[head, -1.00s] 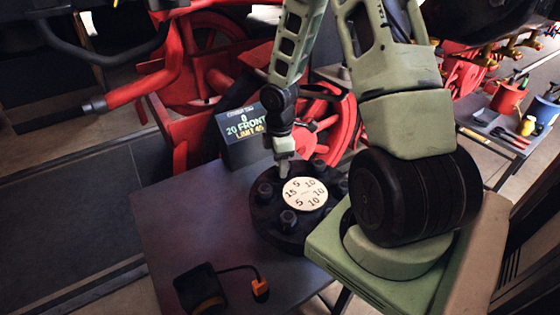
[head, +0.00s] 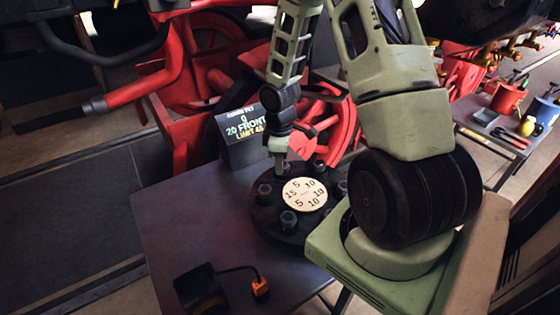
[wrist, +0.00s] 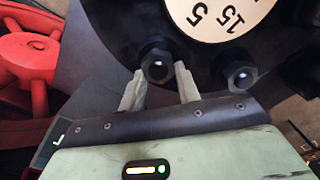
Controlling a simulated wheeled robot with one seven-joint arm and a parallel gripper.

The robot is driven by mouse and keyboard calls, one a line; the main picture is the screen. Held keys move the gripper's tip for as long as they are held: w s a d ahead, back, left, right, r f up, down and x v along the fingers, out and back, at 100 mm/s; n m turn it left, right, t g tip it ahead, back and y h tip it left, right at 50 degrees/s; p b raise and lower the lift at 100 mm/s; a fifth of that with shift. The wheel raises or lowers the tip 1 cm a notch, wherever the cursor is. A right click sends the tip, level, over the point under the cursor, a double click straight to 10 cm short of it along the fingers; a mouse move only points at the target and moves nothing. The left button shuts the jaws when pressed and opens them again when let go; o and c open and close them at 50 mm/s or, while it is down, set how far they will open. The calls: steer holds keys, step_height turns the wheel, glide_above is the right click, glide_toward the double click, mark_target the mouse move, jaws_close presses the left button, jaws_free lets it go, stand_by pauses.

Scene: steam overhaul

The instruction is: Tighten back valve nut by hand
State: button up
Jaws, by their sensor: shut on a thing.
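A round black valve cover (head: 262,222) lies on the dark table, with a white disc (head: 305,195) bearing 5, 10 and 15 at its centre. Several dark nuts ring the disc. My gripper (head: 281,172) points down at the cover's far side. In the wrist view my gripper (wrist: 160,80) has one pale finger on each side of the back valve nut (wrist: 157,66), shut on it. A second nut (wrist: 239,76) stands to the right, clear of the fingers. In the head view the gripped nut is hidden by my gripper.
A small display (head: 243,135) behind the cover reads 0, 20 FRONT and LIMIT 45. A black device with an orange-tipped lead (head: 200,288) lies at the table's front. Red wheel parts (head: 325,120) stand close behind. The table's left part is bare.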

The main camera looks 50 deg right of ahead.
steer(key=m, duration=0.5)
steer(key=shift+w+d+m, duration=0.15)
steer(key=shift+d+m, duration=0.05)
steer(key=shift+m, duration=0.1)
steer(key=shift+d+m+b, duration=0.2)
steer(key=shift+m+b, duration=0.1)
steer(key=shift+m, duration=1.8)
steer(key=o, duration=1)
step_height(320, 180, up, 18)
steer(key=shift+f+b, duration=0.25)
steer(key=shift+b, duration=0.7)
steer(key=shift+a, duration=0.1)
